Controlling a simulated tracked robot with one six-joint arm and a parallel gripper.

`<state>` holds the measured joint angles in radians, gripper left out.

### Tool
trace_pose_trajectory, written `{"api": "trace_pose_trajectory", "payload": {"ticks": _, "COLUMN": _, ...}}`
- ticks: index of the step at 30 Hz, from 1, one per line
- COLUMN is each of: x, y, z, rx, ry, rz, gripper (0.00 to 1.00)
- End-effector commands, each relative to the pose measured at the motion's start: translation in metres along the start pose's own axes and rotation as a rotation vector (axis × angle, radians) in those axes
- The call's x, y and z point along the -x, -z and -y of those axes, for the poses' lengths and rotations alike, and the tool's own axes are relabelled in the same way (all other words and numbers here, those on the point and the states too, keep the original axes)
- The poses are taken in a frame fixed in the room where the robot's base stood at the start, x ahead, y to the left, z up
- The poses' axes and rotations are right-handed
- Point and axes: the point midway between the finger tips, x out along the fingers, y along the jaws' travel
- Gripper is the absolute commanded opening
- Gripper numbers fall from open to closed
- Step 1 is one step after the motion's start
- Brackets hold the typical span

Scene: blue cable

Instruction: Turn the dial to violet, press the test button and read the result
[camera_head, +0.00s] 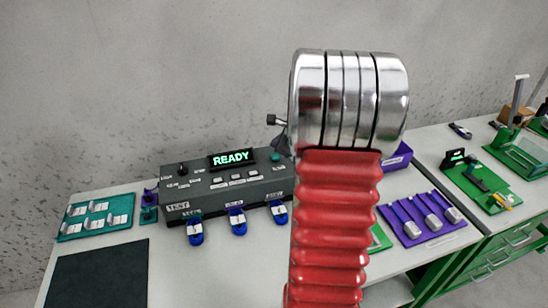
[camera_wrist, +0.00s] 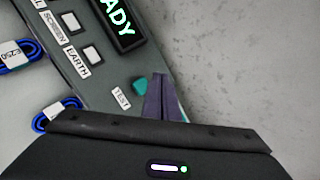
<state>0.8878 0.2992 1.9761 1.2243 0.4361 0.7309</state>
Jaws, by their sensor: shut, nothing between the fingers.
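The grey tester box (camera_head: 225,188) stands on the bench with its display (camera_head: 231,159) reading READY; part of the display (camera_wrist: 115,18) also shows in the wrist view. A dark dial (camera_head: 182,170) sits at its left; its pointer and the labels around it are too small to read. The teal test button (camera_head: 275,157) is at the right end, and it shows in the wrist view (camera_wrist: 140,86) beside the TEST label. My gripper (camera_wrist: 160,76) is shut and empty, with its fingers just right of the button in that view. Whether they touch it is unclear. My arm hides the gripper in the head view.
Blue cable coils (camera_head: 237,222) lie along the box's front. A teal tray (camera_head: 95,217) and dark mat (camera_head: 97,275) are at the left. A purple tray (camera_head: 425,219) and green boards are at the right. My arm covers the bench middle.

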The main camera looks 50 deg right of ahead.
Motion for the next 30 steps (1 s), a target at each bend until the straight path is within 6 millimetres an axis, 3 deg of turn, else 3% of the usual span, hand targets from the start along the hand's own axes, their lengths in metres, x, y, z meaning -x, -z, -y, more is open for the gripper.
{"api": "trace_pose_trajectory", "payload": {"ticks": 9, "x": -0.014, "y": 0.011, "z": -0.011, "rx": 0.0, "ry": -0.001, "rz": -0.001, "gripper": 0.0}}
{"api": "trace_pose_trajectory", "payload": {"ticks": 30, "x": -0.015, "y": 0.011, "z": -0.011, "rx": -0.001, "ry": 0.0, "rz": -0.001, "gripper": 0.0}}
